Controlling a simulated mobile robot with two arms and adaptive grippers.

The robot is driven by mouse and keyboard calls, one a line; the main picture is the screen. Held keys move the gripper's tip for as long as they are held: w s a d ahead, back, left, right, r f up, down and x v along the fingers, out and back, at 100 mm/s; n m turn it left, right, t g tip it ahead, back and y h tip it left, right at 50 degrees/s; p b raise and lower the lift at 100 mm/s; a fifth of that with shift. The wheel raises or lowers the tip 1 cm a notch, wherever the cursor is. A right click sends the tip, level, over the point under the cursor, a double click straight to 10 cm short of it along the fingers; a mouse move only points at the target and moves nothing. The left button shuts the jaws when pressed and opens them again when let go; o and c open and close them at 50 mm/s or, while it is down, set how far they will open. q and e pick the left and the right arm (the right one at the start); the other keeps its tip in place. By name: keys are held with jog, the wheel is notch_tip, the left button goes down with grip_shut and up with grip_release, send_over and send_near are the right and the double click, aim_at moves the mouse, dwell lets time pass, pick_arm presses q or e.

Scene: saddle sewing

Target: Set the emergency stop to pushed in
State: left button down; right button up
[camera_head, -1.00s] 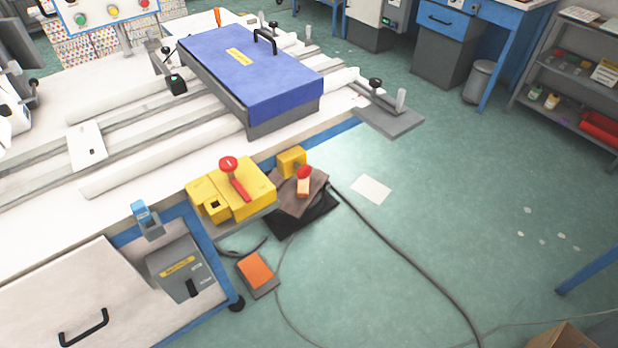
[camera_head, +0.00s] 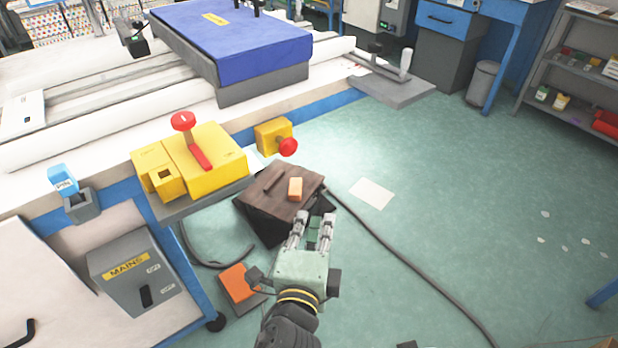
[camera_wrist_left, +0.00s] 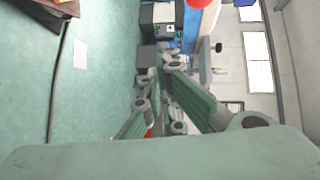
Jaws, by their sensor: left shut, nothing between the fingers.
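The emergency stop is a yellow box (camera_head: 272,137) with a round red button (camera_head: 288,147) on its right side, at the table's blue edge in the head view. How far the button stands out is hard to tell. A red round shape (camera_wrist_left: 198,3), likely this button, shows at the top edge of the left wrist view. My left gripper (camera_head: 313,222) is shut and empty, over the floor below and right of the button, apart from it. Its fingers also show in the left wrist view (camera_wrist_left: 165,100). My right gripper is not in view.
A larger yellow box (camera_head: 215,158) with a red lever and knob stands left of the stop. A brown-topped stand (camera_head: 270,190) with an orange block (camera_head: 295,188) is just below the stop. A grey MAINS box (camera_head: 130,275) is at lower left. The floor at right is mostly clear.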

aim_at(284, 143)
pick_arm(q)
notch_tip(284, 143, up, 4)
jog(key=r+t, duration=0.1)
jog(key=w+a+b, duration=0.1)
jog(key=w, duration=1.1)
jog(key=shift+w+a+t+b, duration=0.15)
jog(key=shift+a+t+b, duration=0.15)
jog(key=shift+b, duration=0.1)
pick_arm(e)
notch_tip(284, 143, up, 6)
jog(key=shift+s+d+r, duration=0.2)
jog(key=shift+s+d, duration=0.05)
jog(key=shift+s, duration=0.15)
pick_arm(q)
jog(key=shift+r, duration=0.1)
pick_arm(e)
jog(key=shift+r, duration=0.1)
